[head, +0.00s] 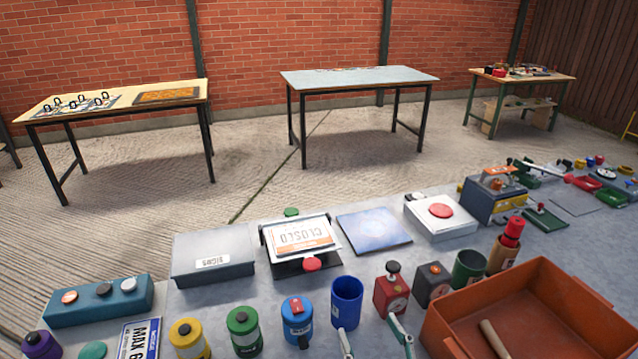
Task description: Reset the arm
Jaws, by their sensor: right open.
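My right gripper (368,328) shows at the bottom edge, right of the middle. Only its two slim grey-green fingers are in view. They stand apart with nothing between them. The blue cup (346,302) is just beyond the left finger, and the red box with a dark knob (391,294) is just beyond the right one. I cannot tell whether the fingers touch anything. My right arm itself is below the frame. My left gripper is not in view.
The grey table (375,265) is crowded. An orange-brown bin (545,310) holds a wooden stick (495,338) at lower right. Behind stand a sign stand (300,240), a grey box (213,262) and a red button box (440,212). Three further tables stand by the brick wall.

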